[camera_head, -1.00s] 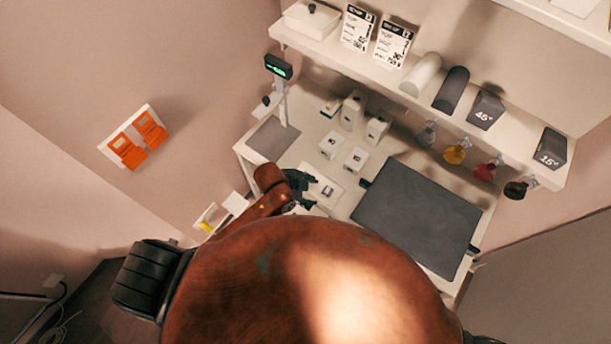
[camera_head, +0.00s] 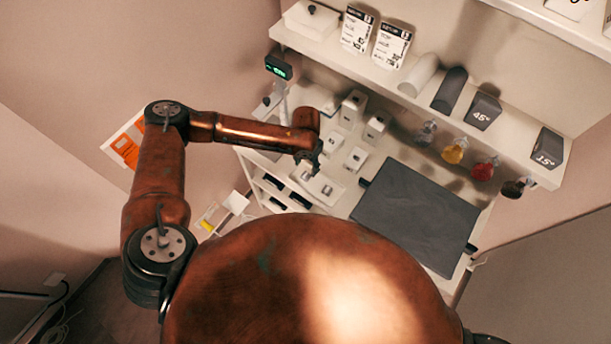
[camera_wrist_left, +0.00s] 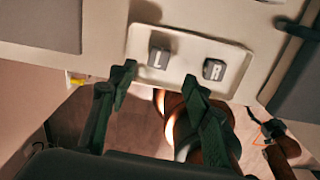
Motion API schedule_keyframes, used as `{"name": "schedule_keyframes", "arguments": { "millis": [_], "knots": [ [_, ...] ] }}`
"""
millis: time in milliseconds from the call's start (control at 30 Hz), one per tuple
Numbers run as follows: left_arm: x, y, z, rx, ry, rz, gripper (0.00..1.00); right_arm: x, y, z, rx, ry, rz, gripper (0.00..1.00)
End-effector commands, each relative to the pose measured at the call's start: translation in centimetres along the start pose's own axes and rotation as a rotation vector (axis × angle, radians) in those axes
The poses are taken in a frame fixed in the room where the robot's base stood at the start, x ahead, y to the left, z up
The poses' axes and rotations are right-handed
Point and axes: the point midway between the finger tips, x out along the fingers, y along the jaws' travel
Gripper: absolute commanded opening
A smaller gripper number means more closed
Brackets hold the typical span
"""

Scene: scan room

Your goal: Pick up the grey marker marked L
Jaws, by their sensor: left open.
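The grey marker marked L (camera_wrist_left: 159,56) lies on a white tray (camera_wrist_left: 186,42) in the left wrist view, left of the grey marker marked R (camera_wrist_left: 214,70). In the head view the L marker (camera_head: 307,177) is small, and its letter cannot be read. My left gripper (camera_head: 314,164) is just above the tray's far side there. In the left wrist view my left gripper (camera_wrist_left: 160,86) is open and empty, its two dark fingers apart. The L marker shows beyond the gap between them, not touching. A dark-ended copper arm at the right may be my right gripper (camera_wrist_left: 268,130), unclear.
A dark pad (camera_head: 415,215) covers the counter right of the tray. Small white boxes (camera_head: 355,158) stand behind it. A shelf (camera_head: 395,78) with signs and blocks runs above, with coloured flasks (camera_head: 455,150) under it. Open slots (camera_head: 285,190) show in the counter front.

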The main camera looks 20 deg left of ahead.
Motion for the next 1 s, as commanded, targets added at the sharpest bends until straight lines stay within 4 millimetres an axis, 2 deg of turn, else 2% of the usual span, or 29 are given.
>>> {"name": "schedule_keyframes", "arguments": {
  "millis": [600, 867, 1000],
  "knots": [
    [7.2, 0.2, -0.6, 0.004, 0.000, 0.000, 0.45, -0.5, 0.2, 0.0, -0.001, 0.000, 0.002, 0.65],
    [7.5, 0.2, -0.6, 0.004, -0.001, 0.000, 0.45, -0.5, 0.2, 0.0, -0.001, 0.000, 0.002, 0.65],
    [7.5, 0.2, -0.6, 0.004, -0.001, 0.000, 0.37, -0.5, 0.2, 0.0, -0.001, 0.000, 0.002, 0.65]
  ]
}}
